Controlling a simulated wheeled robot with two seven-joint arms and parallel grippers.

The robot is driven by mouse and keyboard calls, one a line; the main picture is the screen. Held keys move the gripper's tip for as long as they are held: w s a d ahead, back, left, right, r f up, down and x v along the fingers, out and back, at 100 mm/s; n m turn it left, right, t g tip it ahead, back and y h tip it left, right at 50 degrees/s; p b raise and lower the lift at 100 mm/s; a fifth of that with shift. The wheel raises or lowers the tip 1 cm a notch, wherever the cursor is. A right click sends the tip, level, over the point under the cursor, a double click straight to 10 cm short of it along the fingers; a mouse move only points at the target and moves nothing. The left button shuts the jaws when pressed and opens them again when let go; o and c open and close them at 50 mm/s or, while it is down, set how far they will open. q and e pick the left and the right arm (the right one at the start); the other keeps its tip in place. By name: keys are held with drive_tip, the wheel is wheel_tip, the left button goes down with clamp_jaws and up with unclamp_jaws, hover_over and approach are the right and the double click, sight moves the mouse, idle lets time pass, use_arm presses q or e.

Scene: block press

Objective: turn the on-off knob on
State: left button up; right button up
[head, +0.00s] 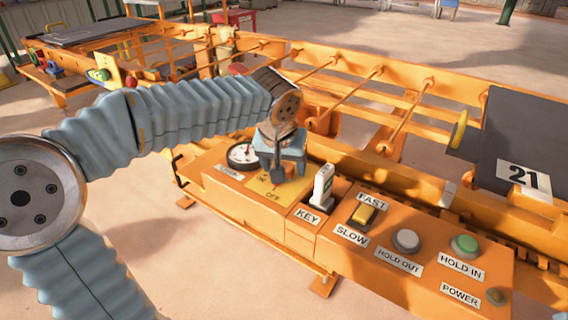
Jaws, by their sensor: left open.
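The on-off knob's yellow plate (264,190) is on the orange control panel, left of the key, with the word OFF readable at its lower edge. My left gripper (279,168) is above this plate, pointing down, with its jaws open. The gripper covers the knob itself and the upper part of the plate, so I cannot tell the knob's position or whether the fingers touch it. My right gripper is not in view.
A round dial (242,156) is just left of the plate. To the right are the key (323,184), the yellow fast-slow switch (363,215), the white hold-out button (406,240) and the green hold-in button (465,245). Orange rails run behind the panel.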

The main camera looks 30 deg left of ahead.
use_arm(q)
drive_tip(key=shift+c, duration=0.5)
drive_tip(key=c, duration=0.9)
drive_tip(key=shift+m, duration=0.3)
drive_tip(key=m+h, duration=0.1)
drive_tip(key=m, duration=0.1)
drive_tip(key=shift+a+r+m+p, duration=0.1)
drive_tip(key=shift+a+m+p, duration=0.05)
drive_tip(key=shift+m+p, duration=0.2)
drive_tip(key=m+h, duration=0.1)
drive_tip(key=m, duration=0.2)
drive_tip(key=shift+a+m+h+p, duration=0.1)
drive_tip(key=shift+m+h+p, duration=0.25)
drive_tip(key=shift+h, duration=0.05)
drive_tip(key=m+h, duration=0.1)
drive_tip(key=m, duration=0.2)
drive_tip(key=shift+a, duration=0.1)
drive_tip(key=shift+w+m+g+h, duration=0.1)
drive_tip(key=shift+m+g+h, duration=0.25)
drive_tip(key=shift+m, duration=0.65)
drive_tip(key=shift+w+m+g+h, duration=0.1)
drive_tip(key=shift+m+g+h, duration=0.2)
drive_tip(key=shift+m, duration=0.7)
drive_tip(key=shift+s, duration=0.1)
